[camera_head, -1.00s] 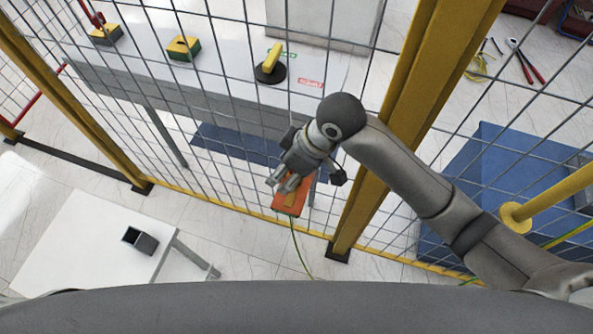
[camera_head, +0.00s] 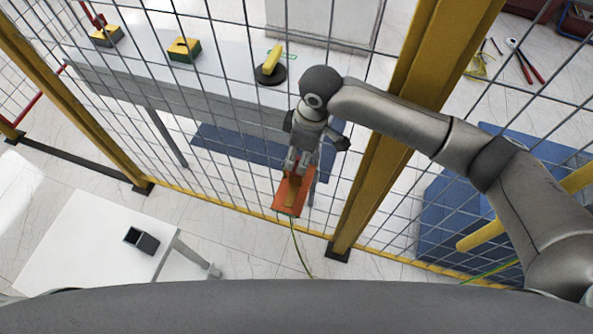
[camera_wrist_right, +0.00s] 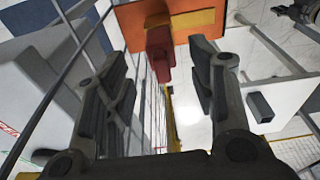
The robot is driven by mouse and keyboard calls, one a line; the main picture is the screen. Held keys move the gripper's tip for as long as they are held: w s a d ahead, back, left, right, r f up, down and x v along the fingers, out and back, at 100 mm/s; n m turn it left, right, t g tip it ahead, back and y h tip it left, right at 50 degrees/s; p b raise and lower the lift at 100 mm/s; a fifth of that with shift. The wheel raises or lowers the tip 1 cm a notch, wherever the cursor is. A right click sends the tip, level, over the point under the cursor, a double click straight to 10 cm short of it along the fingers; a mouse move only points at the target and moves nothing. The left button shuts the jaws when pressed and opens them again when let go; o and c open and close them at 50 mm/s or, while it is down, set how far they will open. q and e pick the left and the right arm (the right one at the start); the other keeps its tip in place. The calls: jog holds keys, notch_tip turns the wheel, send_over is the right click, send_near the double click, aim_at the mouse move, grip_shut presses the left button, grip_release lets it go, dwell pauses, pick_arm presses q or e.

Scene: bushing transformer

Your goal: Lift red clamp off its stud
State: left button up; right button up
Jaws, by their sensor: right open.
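The red clamp (camera_wrist_right: 160,52) shows in the right wrist view as a dark red block against the orange box (camera_wrist_right: 190,25), which has a yellow-orange panel. My right gripper (camera_wrist_right: 163,66) is open, with one finger on each side of the clamp in that view. Whether the fingers touch it, I cannot tell. In the head view my right gripper (camera_head: 298,160) is at the upper end of the orange box (camera_head: 288,196), pointing down; I cannot make out the clamp there. The stud is hidden. My left gripper is not in view.
A wire-mesh fence (camera_head: 225,110) with yellow posts (camera_head: 385,150) runs behind the box. A green-yellow wire (camera_head: 298,245) hangs below it. A white table (camera_head: 90,240) with a dark open box (camera_head: 141,240) stands at lower left. A long table (camera_head: 215,65) stands beyond the fence.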

aim_at(297, 164)
jog(key=shift+f, duration=0.4)
jog(key=f, duration=0.1)
jog(key=f+p, duration=0.1)
jog(key=f, duration=0.2)
jog(key=shift+a+f, duration=0.15)
jog(key=shift+a, duration=0.25)
jog(key=shift+c, duration=0.4)
jog(key=c, duration=1)
